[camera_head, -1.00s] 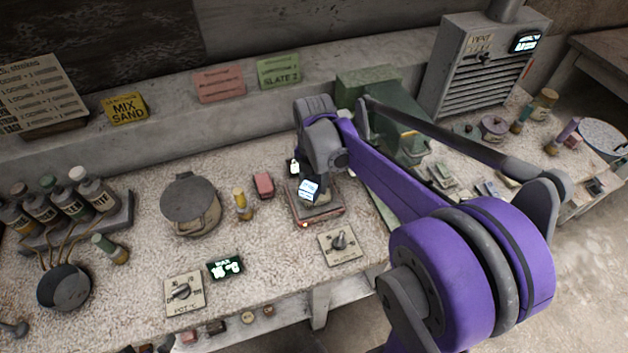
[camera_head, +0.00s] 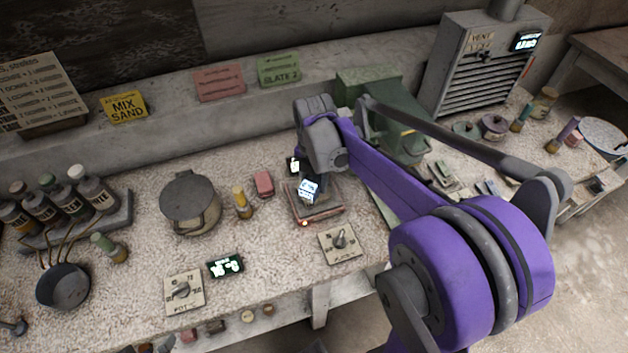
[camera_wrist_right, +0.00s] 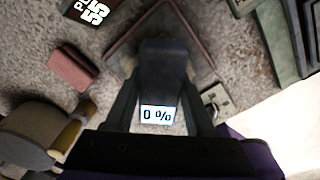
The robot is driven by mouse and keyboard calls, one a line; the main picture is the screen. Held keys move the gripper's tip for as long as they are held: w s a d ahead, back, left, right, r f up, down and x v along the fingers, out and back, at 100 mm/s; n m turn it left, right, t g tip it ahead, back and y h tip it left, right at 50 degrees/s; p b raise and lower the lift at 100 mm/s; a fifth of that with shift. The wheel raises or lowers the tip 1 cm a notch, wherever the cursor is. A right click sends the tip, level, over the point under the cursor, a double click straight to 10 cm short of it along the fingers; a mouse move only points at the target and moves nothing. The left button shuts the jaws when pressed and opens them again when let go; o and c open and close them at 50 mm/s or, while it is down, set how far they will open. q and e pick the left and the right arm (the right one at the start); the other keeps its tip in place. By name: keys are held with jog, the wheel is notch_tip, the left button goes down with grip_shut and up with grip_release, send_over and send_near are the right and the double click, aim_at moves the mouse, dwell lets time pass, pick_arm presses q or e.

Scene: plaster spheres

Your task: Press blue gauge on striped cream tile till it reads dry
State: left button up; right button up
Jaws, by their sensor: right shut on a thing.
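My right gripper (camera_wrist_right: 155,112) is shut on the gauge (camera_wrist_right: 160,70), a dark blue-grey block whose small lit screen reads 0 %. In the head view the gauge's lit screen (camera_head: 308,188) shows below my right gripper (camera_head: 314,182). The gauge stands over a reddish-rimmed square plate (camera_head: 320,214), whose rim also shows in the wrist view (camera_wrist_right: 193,36). The gauge and gripper hide the middle of this plate, so I cannot tell the striped cream tile there or whether the gauge touches it. My left gripper is not in view.
Dial plates (camera_head: 340,242) and a dark display (camera_head: 225,265) lie in front. Small pale tiles (camera_head: 442,177) lie to the right, near a green machine (camera_head: 385,110).

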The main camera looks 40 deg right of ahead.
dwell(0.4)
jog(key=shift+r+p, duration=1.95)
jog(key=shift+r, duration=1.55)
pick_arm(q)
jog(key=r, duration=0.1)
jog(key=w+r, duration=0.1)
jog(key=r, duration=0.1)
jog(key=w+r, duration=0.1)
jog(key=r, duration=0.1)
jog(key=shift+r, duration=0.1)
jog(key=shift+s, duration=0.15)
pick_arm(e)
jog(key=shift+s+f, duration=0.1)
jog(key=shift+f, duration=0.05)
